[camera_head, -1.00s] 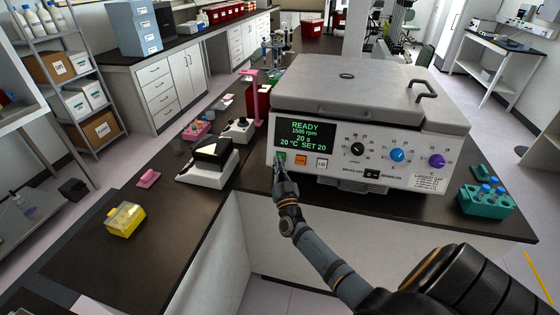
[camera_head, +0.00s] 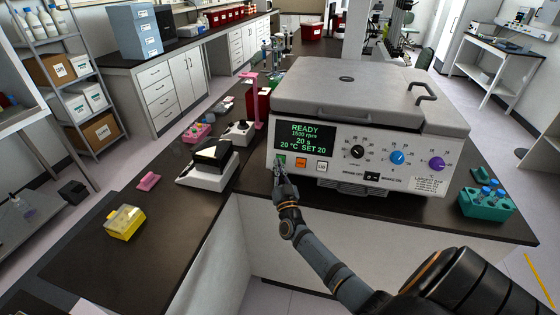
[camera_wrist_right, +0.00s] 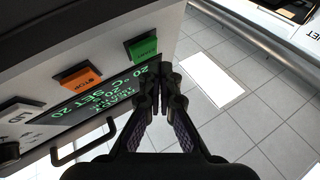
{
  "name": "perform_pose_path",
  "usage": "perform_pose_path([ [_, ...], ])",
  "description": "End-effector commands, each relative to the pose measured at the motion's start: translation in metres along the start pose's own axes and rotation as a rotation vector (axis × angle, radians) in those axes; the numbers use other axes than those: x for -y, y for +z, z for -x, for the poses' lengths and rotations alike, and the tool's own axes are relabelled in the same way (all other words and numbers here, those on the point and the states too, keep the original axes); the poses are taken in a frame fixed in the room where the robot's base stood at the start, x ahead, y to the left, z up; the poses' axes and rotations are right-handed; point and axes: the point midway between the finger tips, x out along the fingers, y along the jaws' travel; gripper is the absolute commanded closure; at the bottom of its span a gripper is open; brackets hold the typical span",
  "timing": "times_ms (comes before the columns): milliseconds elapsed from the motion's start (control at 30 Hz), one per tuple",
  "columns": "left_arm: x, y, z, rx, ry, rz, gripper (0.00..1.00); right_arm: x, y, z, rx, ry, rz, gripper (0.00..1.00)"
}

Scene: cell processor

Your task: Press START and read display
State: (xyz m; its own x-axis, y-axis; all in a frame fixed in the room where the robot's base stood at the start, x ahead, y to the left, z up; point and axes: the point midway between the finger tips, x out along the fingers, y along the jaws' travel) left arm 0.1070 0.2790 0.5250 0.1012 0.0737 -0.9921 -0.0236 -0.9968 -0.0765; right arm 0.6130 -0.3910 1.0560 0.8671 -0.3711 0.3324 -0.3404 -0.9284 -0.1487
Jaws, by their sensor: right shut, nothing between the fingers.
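The grey and white centrifuge (camera_head: 372,100) stands on the dark bench with its lid closed. Its display (camera_head: 305,136) reads READY, 1500 rpm, 20 s, 20 °C SET 20 in green letters. The green START button (camera_head: 281,160) sits below the display at the left; it also shows in the wrist view (camera_wrist_right: 143,47). My right gripper (camera_head: 279,168) is shut and empty, with its fingertips close to the green button and partly over it in the head view. In the wrist view its fingertips (camera_wrist_right: 164,78) lie beside the button; I cannot tell whether they touch it. My left gripper is out of view.
The orange STOP button (camera_head: 301,162) and the white LID button (camera_head: 321,166) are right of START. Knobs (camera_head: 397,157) line the panel further right. A teal tube rack (camera_head: 486,204) stands at right, a white device (camera_head: 208,165) at left. The front left bench is mostly clear.

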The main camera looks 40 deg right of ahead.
Motion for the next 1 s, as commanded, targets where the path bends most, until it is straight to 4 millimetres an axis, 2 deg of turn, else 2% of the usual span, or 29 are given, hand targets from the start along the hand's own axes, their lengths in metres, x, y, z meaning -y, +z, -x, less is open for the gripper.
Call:
perform_pose_path([
  [1000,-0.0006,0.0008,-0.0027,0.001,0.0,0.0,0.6,-0.0046,0.0044,-0.0063,0.0,0.0,0.0,1.0],
])
